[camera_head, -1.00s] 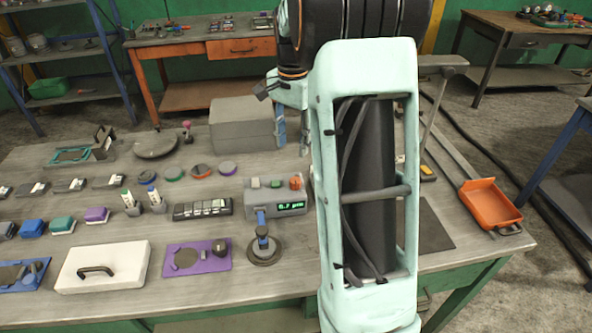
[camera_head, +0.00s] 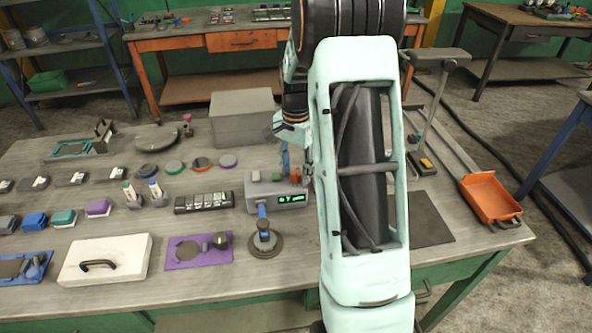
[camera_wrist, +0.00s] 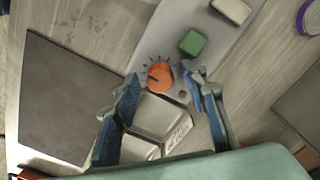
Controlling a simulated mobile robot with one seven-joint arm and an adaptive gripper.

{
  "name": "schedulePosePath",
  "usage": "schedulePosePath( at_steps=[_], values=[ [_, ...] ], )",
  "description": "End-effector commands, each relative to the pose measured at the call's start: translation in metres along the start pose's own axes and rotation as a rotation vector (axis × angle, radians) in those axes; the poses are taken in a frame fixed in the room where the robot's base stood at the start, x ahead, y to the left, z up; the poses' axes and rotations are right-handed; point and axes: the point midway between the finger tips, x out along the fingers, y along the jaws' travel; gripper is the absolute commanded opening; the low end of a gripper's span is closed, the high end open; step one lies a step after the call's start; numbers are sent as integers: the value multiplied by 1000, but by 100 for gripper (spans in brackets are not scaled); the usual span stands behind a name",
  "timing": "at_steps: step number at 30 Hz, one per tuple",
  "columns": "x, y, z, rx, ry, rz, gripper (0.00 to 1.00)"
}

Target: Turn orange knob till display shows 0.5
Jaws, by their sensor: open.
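The orange knob (camera_wrist: 160,76) sits on top of the grey instrument box (camera_head: 262,203), with tick marks around it in the wrist view. In the head view the knob (camera_head: 296,176) is at the box's right end, close to my gripper (camera_head: 293,160). The green display (camera_head: 291,199) on the box front is lit; its digits are too blurred to read surely. In the wrist view my gripper (camera_wrist: 160,85) is open, its two blue-padded fingers on either side of the knob. Whether they touch it I cannot tell.
A green button (camera_wrist: 193,42) and a pale button (camera_wrist: 232,10) stand beside the knob. A blue-handled round stand (camera_head: 265,242) is in front of the box. A large grey box (camera_head: 243,115) stands behind. A dark mat (camera_head: 425,220) lies to the right.

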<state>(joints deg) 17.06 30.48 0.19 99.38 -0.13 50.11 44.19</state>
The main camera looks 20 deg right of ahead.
Motion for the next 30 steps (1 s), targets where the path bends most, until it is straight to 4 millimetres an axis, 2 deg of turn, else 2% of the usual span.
schedulePosePath(
  at_steps=[5,16,23,30],
  values=[
    [0,0,0,0,0,0,39],
    [0,0,0,1,0,0,0],
    [0,0,0,-15,0,0,0],
    [0,0,0,-117,0,0,0]
  ],
)
